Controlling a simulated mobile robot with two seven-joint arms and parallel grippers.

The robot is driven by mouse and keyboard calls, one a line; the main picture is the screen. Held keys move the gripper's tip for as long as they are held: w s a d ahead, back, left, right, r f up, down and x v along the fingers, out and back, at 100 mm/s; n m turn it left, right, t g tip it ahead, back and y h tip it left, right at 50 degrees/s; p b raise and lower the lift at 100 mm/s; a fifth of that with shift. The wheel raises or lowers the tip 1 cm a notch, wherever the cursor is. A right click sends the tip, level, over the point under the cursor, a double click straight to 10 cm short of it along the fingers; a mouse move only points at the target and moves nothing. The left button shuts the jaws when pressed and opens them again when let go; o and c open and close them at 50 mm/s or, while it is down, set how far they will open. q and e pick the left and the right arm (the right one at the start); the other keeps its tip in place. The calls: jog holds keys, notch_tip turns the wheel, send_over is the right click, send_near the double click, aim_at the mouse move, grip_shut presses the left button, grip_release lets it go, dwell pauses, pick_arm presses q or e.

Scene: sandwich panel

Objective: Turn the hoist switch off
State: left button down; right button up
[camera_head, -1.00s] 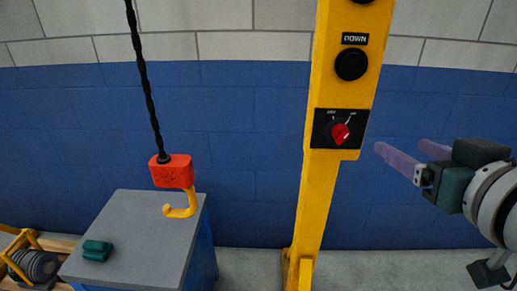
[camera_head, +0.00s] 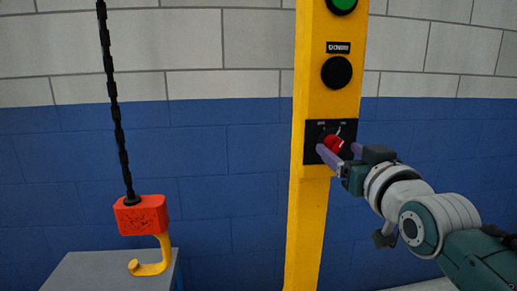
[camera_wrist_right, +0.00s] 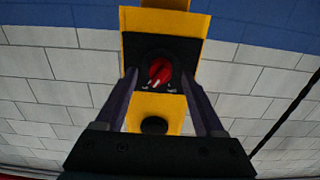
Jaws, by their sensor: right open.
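The hoist switch is a red rotary knob (camera_head: 333,143) on a black plate (camera_head: 312,130), low on the yellow control panel (camera_head: 311,97). My right gripper (camera_head: 337,154) is open at the switch, with its purple fingers pointing at the plate. In the right wrist view the red knob (camera_wrist_right: 160,71) sits between the two open fingers of the right gripper (camera_wrist_right: 158,92). It looks turned at a slant. I cannot tell whether the fingers touch it. My left gripper is not in view.
Above the switch is a black button (camera_head: 337,72) under a label, and a green button (camera_head: 342,4) at the top. A red hoist block (camera_head: 141,214) with a yellow hook (camera_head: 150,262) hangs on a black chain at the left, over a grey-topped box (camera_head: 90,272).

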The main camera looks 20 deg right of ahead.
jog(key=shift+x, duration=0.8)
jog(key=shift+c, duration=0.3)
grip_shut()
